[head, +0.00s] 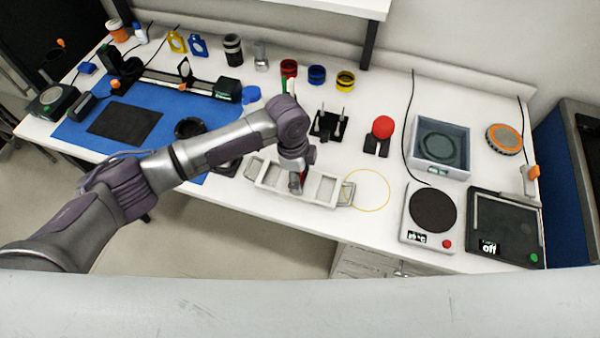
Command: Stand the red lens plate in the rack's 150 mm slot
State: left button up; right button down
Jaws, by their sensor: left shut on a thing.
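My left gripper (296,184) is over the middle of a white frame with open compartments (325,190), which looks like the rack. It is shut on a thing. A small strip of red, likely the red lens plate (304,174), shows at the right side of its fingers; the gripper hides the rest. I cannot tell whether the plate is inside a compartment or above it. No slot label is legible. My right gripper is not in view.
A yellow plate (177,42) and a blue plate (197,45) stand at the back left. A black rail (160,78) lies on a blue mat (75,134). A red ball on a black stand (383,127), a grey bin (441,143) and a hotplate (432,210) are to the right.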

pick_arm(q)
jog(key=o, duration=1.3)
jog(key=shift+c, duration=0.2)
notch_tip(320, 180, up, 12)
jog(key=a, duration=0.1)
jog(key=shift+w+a, duration=0.2)
jog(key=shift+a, duration=0.05)
jog(key=shift+f, duration=0.15)
